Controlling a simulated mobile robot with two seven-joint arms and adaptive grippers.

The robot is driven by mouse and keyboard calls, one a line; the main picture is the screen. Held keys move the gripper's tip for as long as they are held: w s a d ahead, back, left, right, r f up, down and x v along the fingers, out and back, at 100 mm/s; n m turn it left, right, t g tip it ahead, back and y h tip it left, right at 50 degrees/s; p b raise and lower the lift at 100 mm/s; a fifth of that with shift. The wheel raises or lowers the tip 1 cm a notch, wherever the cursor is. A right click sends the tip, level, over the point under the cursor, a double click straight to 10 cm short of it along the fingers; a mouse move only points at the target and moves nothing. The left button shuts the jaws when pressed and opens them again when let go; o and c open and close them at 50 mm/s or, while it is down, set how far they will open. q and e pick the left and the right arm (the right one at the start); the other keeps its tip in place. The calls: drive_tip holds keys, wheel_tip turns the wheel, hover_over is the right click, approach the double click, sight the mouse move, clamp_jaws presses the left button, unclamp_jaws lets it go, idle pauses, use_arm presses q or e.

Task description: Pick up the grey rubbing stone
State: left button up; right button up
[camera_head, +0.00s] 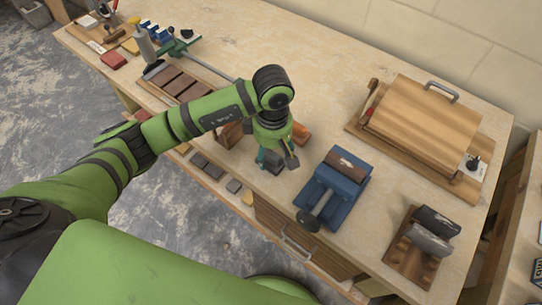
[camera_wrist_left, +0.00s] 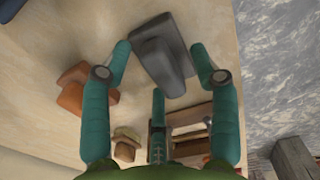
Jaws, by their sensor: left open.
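The grey rubbing stone (camera_wrist_left: 163,62) is a dark grey block with a raised narrower part on top. In the left wrist view it lies on the pale bench top between my spread fingertips. In the head view the stone (camera_head: 274,164) shows only partly, under my left gripper (camera_head: 277,158) near the bench's front edge. My left gripper, with teal fingers, is open and points down over the stone; it also shows in the left wrist view (camera_wrist_left: 160,50). Whether a finger touches the stone I cannot tell. My right gripper is not in view.
A blue vise (camera_head: 331,188) stands to the right of the gripper. An orange-brown block (camera_head: 300,132) lies close behind it, also in the wrist view (camera_wrist_left: 72,98). A wooden box (camera_head: 425,115) and a wooden rack (camera_head: 402,262) stand further right. The back middle of the bench is clear.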

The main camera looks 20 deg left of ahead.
sight(273, 151)
use_arm(q)
clamp_jaws()
wheel_tip(273, 151, up, 9)
drive_tip(key=shift+r+b, duration=0.1)
drive_tip(key=shift+b, duration=1.15)
drive_tip(key=shift+r, duration=0.45)
